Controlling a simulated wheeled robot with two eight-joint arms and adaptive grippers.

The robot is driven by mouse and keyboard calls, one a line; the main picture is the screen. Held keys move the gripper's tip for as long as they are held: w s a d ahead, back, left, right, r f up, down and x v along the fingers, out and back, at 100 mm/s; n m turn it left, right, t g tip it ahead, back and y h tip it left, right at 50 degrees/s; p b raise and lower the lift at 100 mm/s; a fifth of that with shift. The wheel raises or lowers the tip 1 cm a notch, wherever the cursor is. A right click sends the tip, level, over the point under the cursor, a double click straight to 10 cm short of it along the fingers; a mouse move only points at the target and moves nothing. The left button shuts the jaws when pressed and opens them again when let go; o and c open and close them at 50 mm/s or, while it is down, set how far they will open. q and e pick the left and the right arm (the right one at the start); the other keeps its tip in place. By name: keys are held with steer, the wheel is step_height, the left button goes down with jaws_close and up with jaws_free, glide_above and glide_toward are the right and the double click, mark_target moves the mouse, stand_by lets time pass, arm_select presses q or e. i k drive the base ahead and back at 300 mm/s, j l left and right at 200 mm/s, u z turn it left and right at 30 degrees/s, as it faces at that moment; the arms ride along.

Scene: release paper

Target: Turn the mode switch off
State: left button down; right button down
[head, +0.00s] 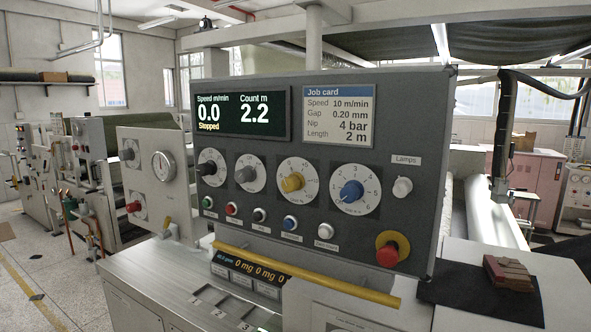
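A grey control panel (330,235) faces me with a row of dials. A light grey lamps knob (402,187) is at the right. The dial lettering is too small to tell surely which one is the mode switch or where it points. The panel display (241,113) reads speed 0.0, Stopped, count 2.2. Neither of my grippers is in view.
Small push buttons (260,214) line the panel below the dials. A red mushroom button (388,252) is at the lower right. A yellow bar (300,272) runs in front of the panel's foot. A brown block (508,273) lies on a black mat (470,302) at the right.

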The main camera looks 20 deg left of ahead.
mark_target(249, 175)
steer(key=u, duration=1.25)
